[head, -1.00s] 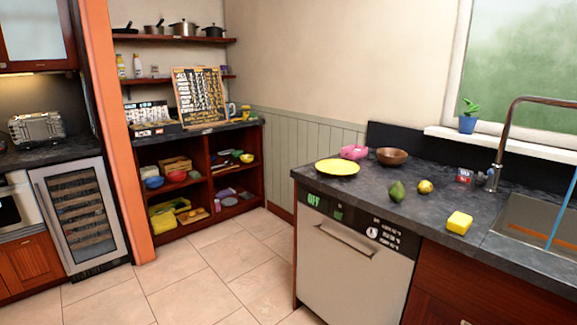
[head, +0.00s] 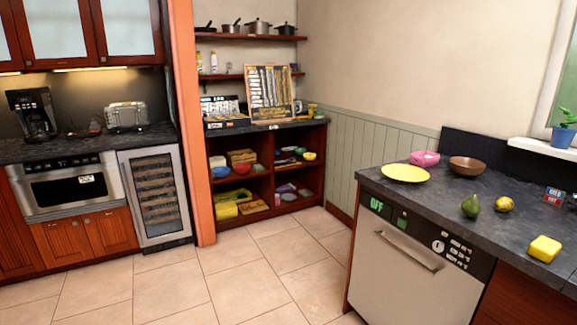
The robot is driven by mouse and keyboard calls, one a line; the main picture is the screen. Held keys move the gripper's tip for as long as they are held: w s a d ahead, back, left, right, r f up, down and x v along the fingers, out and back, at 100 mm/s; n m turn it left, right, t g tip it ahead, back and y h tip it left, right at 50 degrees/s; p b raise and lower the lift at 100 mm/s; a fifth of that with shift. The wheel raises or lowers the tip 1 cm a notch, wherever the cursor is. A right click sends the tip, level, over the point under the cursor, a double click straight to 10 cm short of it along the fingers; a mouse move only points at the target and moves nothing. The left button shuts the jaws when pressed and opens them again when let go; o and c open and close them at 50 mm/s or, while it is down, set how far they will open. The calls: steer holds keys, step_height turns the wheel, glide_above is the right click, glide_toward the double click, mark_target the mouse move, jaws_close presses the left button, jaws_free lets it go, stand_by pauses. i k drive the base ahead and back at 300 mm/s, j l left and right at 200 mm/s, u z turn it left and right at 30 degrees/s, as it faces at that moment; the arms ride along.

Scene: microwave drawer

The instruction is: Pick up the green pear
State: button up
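The green pear (head: 471,206) stands on the dark stone counter (head: 432,208) at the right in the head view, near the counter's front edge above the dishwasher. A yellowish round fruit (head: 504,204) sits just to its right, close beside it. Nothing covers the pear. My gripper is not in view.
A yellow plate (head: 405,173), a pink item (head: 424,158) and a brown bowl (head: 468,165) stand behind the pear. A yellow block (head: 544,248) lies to its front right. The dishwasher (head: 410,265) fronts the counter. The tiled floor (head: 255,275) is clear.

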mark_target(471, 207)
steer(key=z, duration=1.75)
steer(key=j+z, duration=0.8)
steer(key=k+j+z, duration=0.2)
steer(key=j+z, duration=0.15)
steer(key=k+j, duration=0.1)
steer(key=j, duration=0.3)
steer(key=k+j+z, duration=0.1)
steer(key=j, duration=0.25)
steer(key=k+j, duration=0.1)
steer(key=j, duration=0.3)
steer(key=k+j+z, duration=0.15)
steer(key=j, duration=0.2)
steer(key=k+j, duration=0.1)
steer(key=j, duration=0.25)
steer(key=k+j+z, duration=0.1)
steer(key=j, duration=0.25)
steer(key=k+j, duration=0.2)
steer(key=j, duration=0.15)
steer(key=i+j, duration=0.1)
steer(key=j, duration=0.6)
